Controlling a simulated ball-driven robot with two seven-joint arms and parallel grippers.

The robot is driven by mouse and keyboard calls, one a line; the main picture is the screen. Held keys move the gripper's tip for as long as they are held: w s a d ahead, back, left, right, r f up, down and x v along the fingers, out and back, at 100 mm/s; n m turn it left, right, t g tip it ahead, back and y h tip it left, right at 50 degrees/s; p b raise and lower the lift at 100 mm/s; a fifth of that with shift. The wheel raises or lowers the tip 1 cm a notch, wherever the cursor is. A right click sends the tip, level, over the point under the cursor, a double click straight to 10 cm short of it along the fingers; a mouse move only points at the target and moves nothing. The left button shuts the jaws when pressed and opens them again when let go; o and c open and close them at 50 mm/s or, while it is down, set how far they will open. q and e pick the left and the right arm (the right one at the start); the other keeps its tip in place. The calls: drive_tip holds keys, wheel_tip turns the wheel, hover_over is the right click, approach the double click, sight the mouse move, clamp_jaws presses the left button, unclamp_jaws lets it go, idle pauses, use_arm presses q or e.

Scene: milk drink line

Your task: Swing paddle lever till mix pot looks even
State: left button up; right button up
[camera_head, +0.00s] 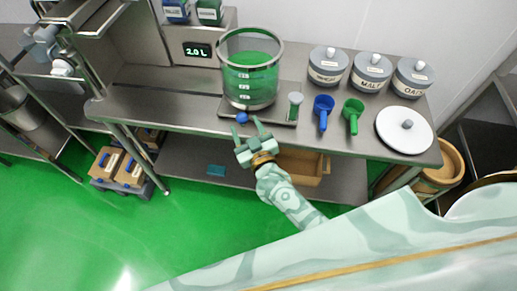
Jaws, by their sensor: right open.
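The mix pot (235,88) is a clear, metal-rimmed vessel with level marks, standing on a dark base plate near the middle of the steel bench. Its contents look green; any streaks are too small to tell. A blue ball knob (242,118), apparently the end of the paddle lever, sits at the front left of the base. The rest of the lever is hard to make out. My right gripper (246,125) is open in front of the bench edge, with its fingertips close to the knob. I cannot tell whether they touch it. My left gripper is not in view.
A blue scoop (323,112), a green scoop (352,113) and a small green-topped shaker (295,104) stand right of the pot. Several labelled grey canisters (371,73) line the back. A white lid (404,130) lies at right. A display (198,50) reads 2.0 L.

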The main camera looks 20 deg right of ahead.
drive_tip(key=s, duration=1.2)
drive_tip(key=shift+d+p, duration=0.15)
drive_tip(key=shift+p, duration=0.3)
drive_tip(key=s+f+g+y, duration=0.1)
drive_tip(key=s+f+g, duration=0.4)
drive_tip(key=f, duration=0.6)
drive_tip(key=s+f+g+y, duration=0.1)
drive_tip(key=s+f+g, duration=0.3)
drive_tip(key=s+f, duration=0.5)
drive_tip(key=s+d+f+g+h+b, duration=0.1)
drive_tip(key=s+d+f+g, duration=0.1)
drive_tip(key=s+f, duration=0.3)
drive_tip(key=s+d+f+g+b, duration=0.1)
drive_tip(key=s+d+f+g, duration=0.2)
drive_tip(key=s, duration=0.6)
drive_tip(key=s+d+f+n+g+h+b, duration=0.1)
drive_tip(key=s+d+f+g+b, duration=0.1)
drive_tip(key=s+d+f, duration=0.4)
wheel_tip(320, 180, down, 3)
drive_tip(key=shift+s+f+g+h, duration=0.15)
drive_tip(key=shift+s+g+h, duration=0.15)
drive_tip(key=shift+s+g, duration=0.3)
